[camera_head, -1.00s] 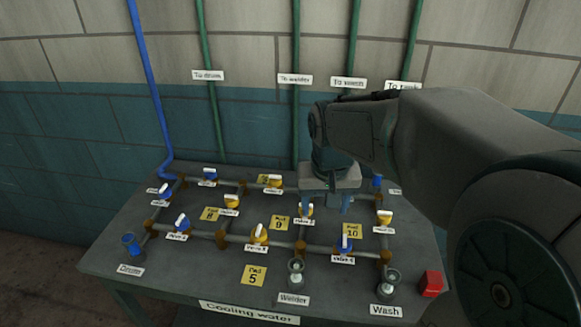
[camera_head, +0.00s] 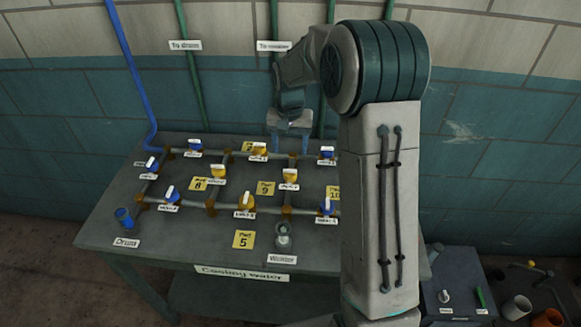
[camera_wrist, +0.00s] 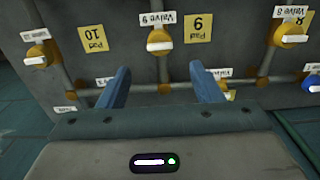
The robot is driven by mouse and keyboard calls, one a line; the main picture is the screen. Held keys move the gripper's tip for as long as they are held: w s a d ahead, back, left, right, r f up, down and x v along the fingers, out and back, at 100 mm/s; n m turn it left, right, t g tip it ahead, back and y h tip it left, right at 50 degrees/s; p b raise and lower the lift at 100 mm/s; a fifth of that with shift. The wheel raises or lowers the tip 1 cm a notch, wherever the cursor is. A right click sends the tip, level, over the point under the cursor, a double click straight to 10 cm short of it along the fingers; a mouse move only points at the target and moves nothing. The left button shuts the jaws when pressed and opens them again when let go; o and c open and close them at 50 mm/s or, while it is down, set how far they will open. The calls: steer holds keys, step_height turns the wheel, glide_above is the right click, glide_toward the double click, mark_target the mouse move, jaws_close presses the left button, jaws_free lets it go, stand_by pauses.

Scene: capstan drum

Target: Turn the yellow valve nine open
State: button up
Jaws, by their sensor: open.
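Yellow valve nine (camera_head: 290,174) sits on a short pipe between the Pad 9 (camera_head: 265,188) and Pad 10 (camera_head: 333,192) plates. In the wrist view, which shows the bench upside down, valve nine (camera_wrist: 160,41) has a white handle lying across its pipe. My gripper (camera_head: 289,150) is open and empty, with its blue fingers pointing down behind the valve, toward the wall. In the wrist view my gripper (camera_wrist: 160,70) has a fingertip to each side below the valve, apart from it.
Yellow valve eight (camera_wrist: 294,38) and other yellow and blue valves stand on the pipe grid. The bench (camera_head: 190,236) has cups marked Drum and Welder in front. My arm covers the bench's right side. A dark box (camera_head: 450,290) and pots stand on the right.

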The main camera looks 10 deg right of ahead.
mark_target(290, 170)
step_height(290, 170, down, 10)
steer(key=shift+r+p, duration=0.25)
steer(key=shift+p, duration=0.45)
steer(key=c, duration=1)
